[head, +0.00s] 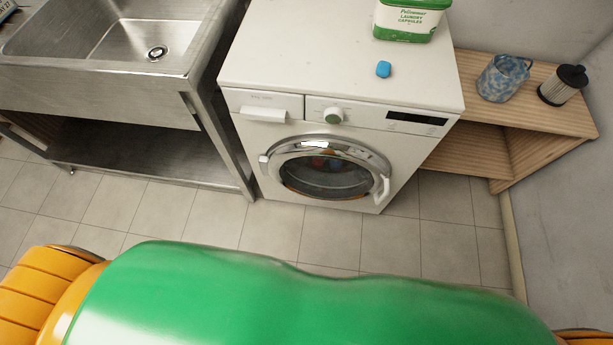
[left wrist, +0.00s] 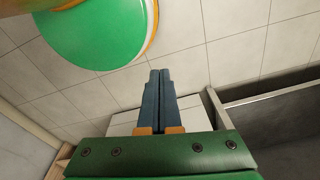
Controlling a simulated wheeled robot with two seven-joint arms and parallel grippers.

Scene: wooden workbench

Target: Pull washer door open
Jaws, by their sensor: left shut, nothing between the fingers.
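The white washer (head: 340,110) stands in the middle of the head view. Its round door (head: 325,170) has a chrome ring and dark glass and sits closed in the front face. A white handle (head: 382,188) is on the door's right side. My left gripper (left wrist: 158,75) shows in the left wrist view with its two dark fingers together and nothing between them. A white surface, probably the washer (left wrist: 126,120), lies partly hidden behind it. Neither gripper is in the head view, and my right gripper does not show.
A steel sink (head: 140,40) on a metal stand is left of the washer. A wooden shelf (head: 570,105) with a blue mug (head: 503,78) and a dark canister (head: 562,86) is at right. A detergent box (head: 408,20) and blue capsule (head: 383,69) sit on top. Tiled floor in front is clear.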

